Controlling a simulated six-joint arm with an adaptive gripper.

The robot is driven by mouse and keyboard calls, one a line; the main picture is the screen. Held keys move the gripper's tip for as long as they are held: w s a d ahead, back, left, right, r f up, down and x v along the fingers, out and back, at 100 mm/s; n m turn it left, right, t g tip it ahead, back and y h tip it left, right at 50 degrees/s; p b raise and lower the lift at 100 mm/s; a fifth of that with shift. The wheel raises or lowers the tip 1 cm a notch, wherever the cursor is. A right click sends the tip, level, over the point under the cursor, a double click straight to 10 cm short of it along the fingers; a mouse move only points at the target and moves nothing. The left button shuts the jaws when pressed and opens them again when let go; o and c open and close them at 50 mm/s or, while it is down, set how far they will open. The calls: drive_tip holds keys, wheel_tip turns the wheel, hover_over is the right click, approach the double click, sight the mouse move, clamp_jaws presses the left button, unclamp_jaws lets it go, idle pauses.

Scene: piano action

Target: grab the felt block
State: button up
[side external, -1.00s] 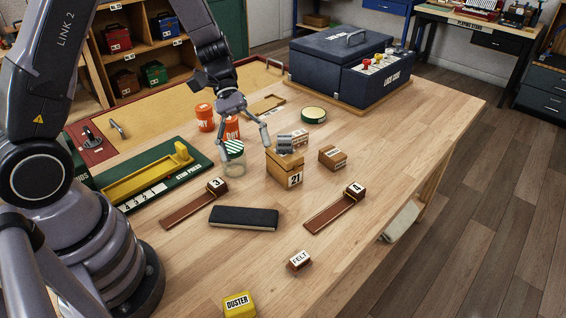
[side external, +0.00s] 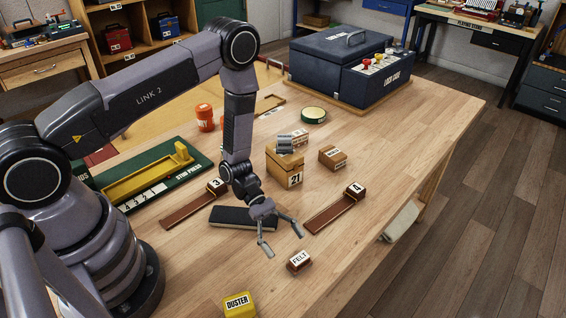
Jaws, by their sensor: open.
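The felt block (side external: 299,261) is a small brown block with a white label reading FELT. It lies on the wooden table toward the front, in the side external view. My gripper (side external: 284,246) is open and points down, just to the left of and above the felt block. Its fingers are spread apart with nothing between them. The right fingertip is close to the block in the picture; I cannot tell the exact height gap.
A yellow duster block (side external: 239,304) lies at front left. A dark bar (side external: 232,217) lies behind my gripper. Brown strips numbered 3 (side external: 190,208) and 4 (side external: 330,214) lie farther back. A wooden box marked 21 (side external: 285,168) stands behind. The table right of the felt block is clear.

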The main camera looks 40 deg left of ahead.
sight(297, 256)
drive_tip(key=shift+w+f+x, duration=0.1)
drive_tip(key=shift+w+x, duration=0.1)
drive_tip(key=shift+x, duration=1.35)
drive_tip(key=shift+w+f+x, duration=0.1)
drive_tip(key=shift+w+x, duration=0.1)
drive_tip(key=shift+x, duration=1.35)
drive_tip(key=c, duration=1.1)
